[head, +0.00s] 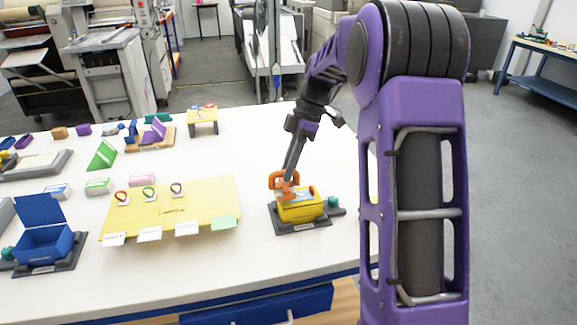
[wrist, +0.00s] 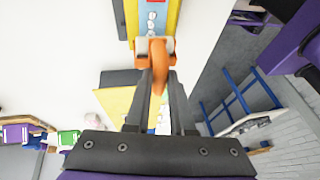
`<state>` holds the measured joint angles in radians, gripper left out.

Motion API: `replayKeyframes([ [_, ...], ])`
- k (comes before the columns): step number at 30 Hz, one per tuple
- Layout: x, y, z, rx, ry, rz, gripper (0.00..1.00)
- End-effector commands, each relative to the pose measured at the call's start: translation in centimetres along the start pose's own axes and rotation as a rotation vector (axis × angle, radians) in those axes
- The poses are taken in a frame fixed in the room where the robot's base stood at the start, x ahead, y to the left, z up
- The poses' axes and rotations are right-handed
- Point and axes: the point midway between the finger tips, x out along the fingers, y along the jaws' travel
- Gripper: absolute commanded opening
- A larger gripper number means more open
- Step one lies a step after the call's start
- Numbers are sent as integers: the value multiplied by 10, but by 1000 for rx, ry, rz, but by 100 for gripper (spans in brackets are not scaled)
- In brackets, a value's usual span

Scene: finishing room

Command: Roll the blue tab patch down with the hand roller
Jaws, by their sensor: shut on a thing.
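My gripper (head: 291,172) is shut on the orange hand roller (head: 275,182) over the yellow box on the right part of the table. The roller also shows in the wrist view (wrist: 158,60), between my fingers. The yellow box (head: 298,212) sits on a dark base plate (head: 289,228). In the wrist view a blue patch (wrist: 157,8) with pale marks lies on the yellow surface just beyond the roller. The fingers and roller hide part of the box top, and I cannot tell whether the roller touches the patch.
A green knob (head: 334,201) is at the box's right. A yellow board (head: 205,205) with small rings and white cards lies to the left. An open blue box (head: 43,244) stands at the far left. The white table (head: 255,255) is clear in front of the yellow box.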

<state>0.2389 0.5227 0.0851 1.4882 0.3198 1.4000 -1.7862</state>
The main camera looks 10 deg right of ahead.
Motion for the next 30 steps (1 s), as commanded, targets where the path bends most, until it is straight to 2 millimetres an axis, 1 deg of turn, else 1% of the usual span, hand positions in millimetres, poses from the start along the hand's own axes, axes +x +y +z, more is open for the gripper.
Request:
replayKeyframes([
  [8,0,0,0,0,0,1,0],
  [27,11,2,5,0,0,0,0],
  [30,10,2,5,0,0,0,0],
])
